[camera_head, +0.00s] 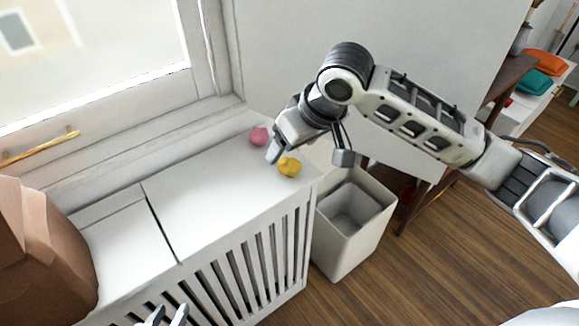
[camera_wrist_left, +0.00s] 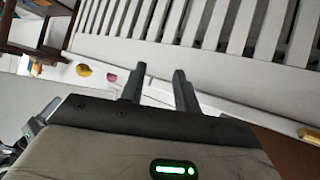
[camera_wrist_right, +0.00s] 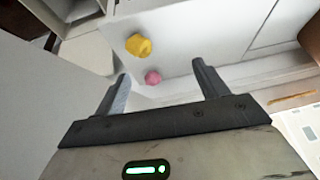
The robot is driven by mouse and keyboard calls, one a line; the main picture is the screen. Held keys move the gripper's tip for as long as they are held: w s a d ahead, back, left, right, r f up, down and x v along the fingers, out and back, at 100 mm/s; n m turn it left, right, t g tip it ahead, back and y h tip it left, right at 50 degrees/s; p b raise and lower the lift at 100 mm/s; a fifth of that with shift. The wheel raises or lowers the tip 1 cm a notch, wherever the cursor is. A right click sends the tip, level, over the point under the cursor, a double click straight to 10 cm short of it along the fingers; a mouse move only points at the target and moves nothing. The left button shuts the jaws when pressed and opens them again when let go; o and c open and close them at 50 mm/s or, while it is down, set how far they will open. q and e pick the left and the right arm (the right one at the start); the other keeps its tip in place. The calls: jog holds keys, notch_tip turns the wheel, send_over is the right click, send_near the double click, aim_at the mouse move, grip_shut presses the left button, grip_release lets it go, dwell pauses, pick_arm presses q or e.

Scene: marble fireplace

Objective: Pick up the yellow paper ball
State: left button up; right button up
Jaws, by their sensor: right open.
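The yellow paper ball (camera_head: 289,167) lies on the white cabinet top near its right end. It also shows in the right wrist view (camera_wrist_right: 138,44) and small in the left wrist view (camera_wrist_left: 84,70). My right gripper (camera_head: 307,157) is open above that end of the cabinet. In the head view the ball appears between its fingers, nearer the left one. In the right wrist view the ball lies beyond the fingertips, left of the middle, with nothing held. My left gripper (camera_head: 167,316) is low at the front of the cabinet, its fingers apart and empty (camera_wrist_left: 158,80).
A pink paper ball (camera_head: 259,136) lies behind the yellow one. A white open bin (camera_head: 345,245) stands at the cabinet's right end. A brown vessel (camera_head: 40,250) stands at the left. The middle of the cabinet top (camera_head: 205,190) is clear. A window is behind.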

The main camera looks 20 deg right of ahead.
notch_tip(320, 180, up, 2)
jog(key=d+h, duration=0.1)
jog(key=d, duration=0.2)
jog(key=b, duration=0.1)
send_near(290, 160)
jog(key=shift+m, duration=0.3)
jog(key=x, duration=0.5)
jog(key=shift+s+a+f, duration=0.2)
jog(key=shift+f, duration=0.05)
jog(key=shift+w+b+x, duration=0.1)
jog(key=shift+b+x, duration=0.2)
jog(key=shift+x, duration=1)
jog(key=shift+w+b+x, duration=0.15)
jog(key=shift+b+x, duration=0.1)
jog(key=shift+x, duration=1.1)
jog(key=shift+d+r, duration=0.1)
jog(key=shift+d, duration=0.05)
jog(key=c, duration=1)
